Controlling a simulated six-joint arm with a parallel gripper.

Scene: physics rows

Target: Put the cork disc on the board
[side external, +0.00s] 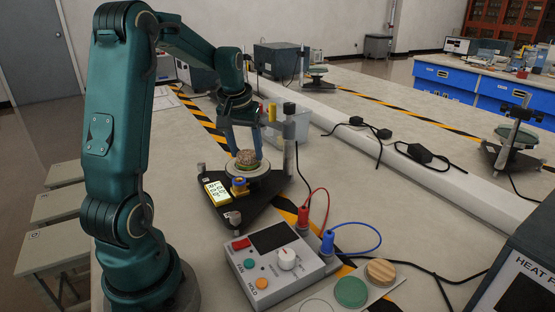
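The cork disc (246,157), speckled brown, lies on the round plate (262,180) of a black stand, with something green showing at its lower edge. My gripper (246,153) points down over the plate, its fingers at either side of the cork disc. Whether the fingers touch it is too small to tell. The board (374,296), pale and flat, lies at the bottom, partly cut off by the frame. It bears a green disc (351,291), a striped wooden disc (380,271) and an empty round outline at its near end.
The black stand (260,207) has a lit yellow display and a metal post (289,140) right of my gripper. A grey control box (276,262) with red and blue cables stands between stand and board. A dark heater box (520,270) is at lower right. A clear bin stands behind the post.

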